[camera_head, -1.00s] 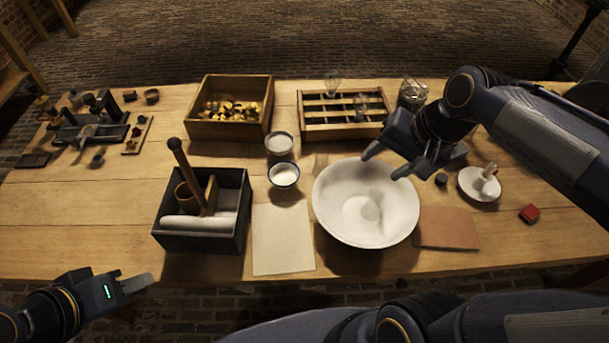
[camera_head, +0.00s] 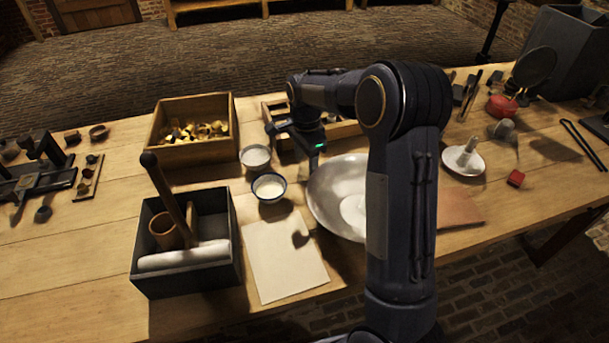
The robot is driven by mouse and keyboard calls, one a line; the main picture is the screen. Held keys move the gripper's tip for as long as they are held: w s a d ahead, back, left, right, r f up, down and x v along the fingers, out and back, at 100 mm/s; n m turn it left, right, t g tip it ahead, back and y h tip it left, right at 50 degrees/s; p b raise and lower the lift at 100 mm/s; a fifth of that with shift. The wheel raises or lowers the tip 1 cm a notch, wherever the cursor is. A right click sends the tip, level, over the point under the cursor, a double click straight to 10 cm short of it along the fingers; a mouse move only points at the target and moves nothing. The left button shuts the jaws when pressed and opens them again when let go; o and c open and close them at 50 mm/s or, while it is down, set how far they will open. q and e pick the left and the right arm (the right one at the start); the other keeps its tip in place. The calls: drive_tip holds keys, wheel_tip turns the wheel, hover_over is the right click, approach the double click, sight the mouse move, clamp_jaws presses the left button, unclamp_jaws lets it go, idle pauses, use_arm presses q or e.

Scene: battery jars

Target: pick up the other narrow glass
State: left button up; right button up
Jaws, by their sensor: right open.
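My right gripper (camera_head: 292,148) is open over the near left part of the slotted wooden rack (camera_head: 348,131), its jaws pointing down. My right arm and hand cover most of the rack. I cannot make out a narrow glass in the current view; any glass in the rack is hidden behind my arm. Nothing shows clearly between the fingers. My left gripper is out of view.
A wide white bowl (camera_head: 328,192) stands just in front, partly behind my right arm. Two small bowls (camera_head: 255,156) (camera_head: 268,187) stand left of the gripper. A wooden box of yellowish pieces (camera_head: 155,142) is farther left. A pale sheet (camera_head: 283,262) lies in front.

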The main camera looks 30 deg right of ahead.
sight(306, 168)
wheel_tip(306, 168, down, 4)
drive_tip(key=shift+r, duration=0.15)
drive_tip(key=c, duration=0.7)
drive_tip(key=shift+c, duration=0.2)
drive_tip(key=shift+r, duration=0.15)
